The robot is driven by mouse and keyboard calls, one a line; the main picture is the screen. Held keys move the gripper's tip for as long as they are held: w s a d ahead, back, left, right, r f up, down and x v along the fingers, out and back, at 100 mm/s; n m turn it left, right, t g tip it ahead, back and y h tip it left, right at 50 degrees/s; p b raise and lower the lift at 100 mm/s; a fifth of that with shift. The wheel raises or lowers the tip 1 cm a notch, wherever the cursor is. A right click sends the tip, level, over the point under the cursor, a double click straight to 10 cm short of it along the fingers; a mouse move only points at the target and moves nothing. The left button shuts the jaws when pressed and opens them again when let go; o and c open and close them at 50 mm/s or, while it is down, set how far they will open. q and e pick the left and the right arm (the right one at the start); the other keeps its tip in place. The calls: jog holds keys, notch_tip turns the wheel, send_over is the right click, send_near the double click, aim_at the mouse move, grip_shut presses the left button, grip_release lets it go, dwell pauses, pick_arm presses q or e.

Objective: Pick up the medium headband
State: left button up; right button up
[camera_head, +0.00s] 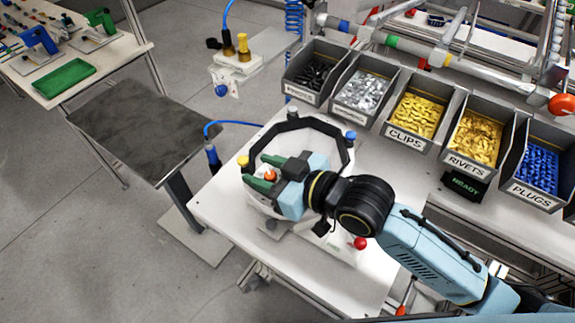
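I cannot single out the medium headband with certainty. A dark, many-sided ring (343,140) with a pale inner side stands on the white workbench (225,212), with yellow and blue knobs around it. I cannot tell whether it is a headband or part of a fixture. My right gripper (266,172) reaches in from the right over the ring's left part. Its two green-tipped fingers are apart, with an orange knob (270,175) showing between them. The gripper and wrist hide much of the ring's middle and front. My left gripper is not in view.
Labelled bins of parts, including clips (416,116), rivets (473,137) and plugs (537,171), line the bench's back right. A red ball knob (360,243) sits near the wrist. A dark-topped stand (140,130) is at left. The bench's front left corner is bare.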

jog(key=shift+c, duration=1.3)
jog(key=shift+r, duration=0.15)
